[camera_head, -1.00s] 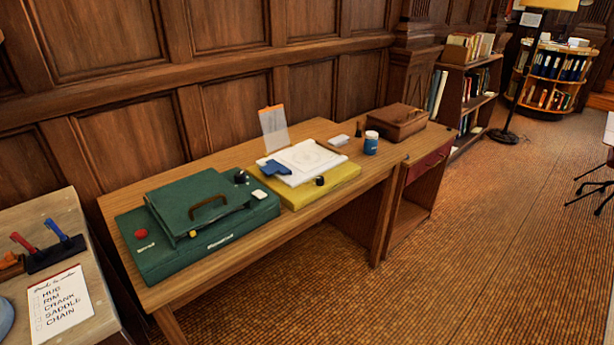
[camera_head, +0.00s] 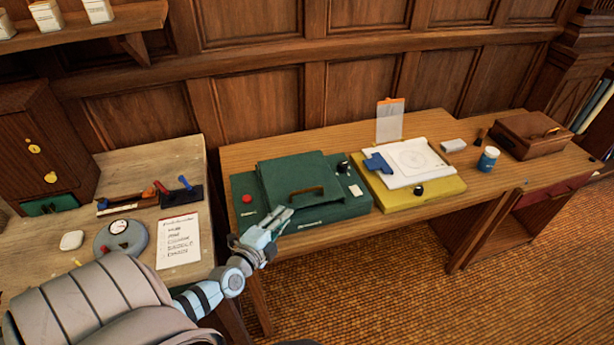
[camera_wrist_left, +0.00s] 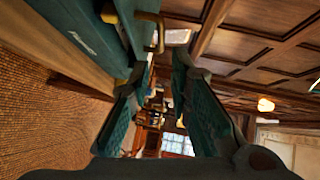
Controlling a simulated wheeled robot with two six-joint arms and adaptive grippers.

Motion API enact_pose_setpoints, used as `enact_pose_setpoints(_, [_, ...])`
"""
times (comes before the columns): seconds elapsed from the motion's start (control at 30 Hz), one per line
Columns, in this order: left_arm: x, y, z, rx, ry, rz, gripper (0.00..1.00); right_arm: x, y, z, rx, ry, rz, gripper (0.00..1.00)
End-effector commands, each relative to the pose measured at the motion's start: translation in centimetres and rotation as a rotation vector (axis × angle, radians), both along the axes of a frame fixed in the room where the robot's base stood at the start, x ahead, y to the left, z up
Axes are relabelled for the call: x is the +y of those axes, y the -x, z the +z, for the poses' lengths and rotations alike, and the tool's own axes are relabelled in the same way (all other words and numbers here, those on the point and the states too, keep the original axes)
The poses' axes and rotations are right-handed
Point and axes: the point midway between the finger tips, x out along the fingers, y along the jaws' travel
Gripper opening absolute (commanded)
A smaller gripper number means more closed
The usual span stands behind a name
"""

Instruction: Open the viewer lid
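The green viewer (camera_head: 355,208) is a flat case on the wooden table, with its raised green lid (camera_head: 290,172) lying shut. A brown handle (camera_head: 306,193) stands at the lid's front. My left gripper (camera_head: 283,218) is at the viewer's front left edge, just short of the handle in the head view. In the left wrist view, my gripper's two fingers (camera_wrist_left: 160,68) are spread with nothing between them. The handle (camera_wrist_left: 152,30) shows just beyond the fingertips there. My right gripper is in neither view.
A yellow board (camera_head: 440,193) with a white sheet and blue piece lies right of the viewer. On the left, a second table holds a written list (camera_head: 178,241) and a round gauge (camera_head: 121,239).

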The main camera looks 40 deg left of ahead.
Motion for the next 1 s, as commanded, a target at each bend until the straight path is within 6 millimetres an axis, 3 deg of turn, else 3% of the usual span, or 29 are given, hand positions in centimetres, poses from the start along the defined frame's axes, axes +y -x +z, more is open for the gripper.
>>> enact_pose_setpoints(0.17, [0.6, -2.7, 0.0, -0.01, -0.017, 0.001, 0.18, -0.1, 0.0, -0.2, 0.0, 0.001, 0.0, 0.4])
enact_pose_setpoints(0.4, [1.6, -8.2, -1.2, -0.008, -0.014, 0.004, 0.18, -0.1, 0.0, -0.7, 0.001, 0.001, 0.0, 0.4])
enact_pose_setpoints(0.6, [2.2, -12.0, -2.6, -0.009, -0.013, 0.002, 0.18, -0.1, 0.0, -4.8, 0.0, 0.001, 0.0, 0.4])
enact_pose_setpoints(0.77, [2.4, -13.5, -2.5, -0.007, -0.012, 0.002, 0.18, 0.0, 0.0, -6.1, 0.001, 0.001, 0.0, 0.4])
enact_pose_setpoints(1.0, [2.5, -13.9, -2.1, -0.005, -0.011, 0.002, 0.18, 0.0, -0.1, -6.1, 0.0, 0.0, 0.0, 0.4])
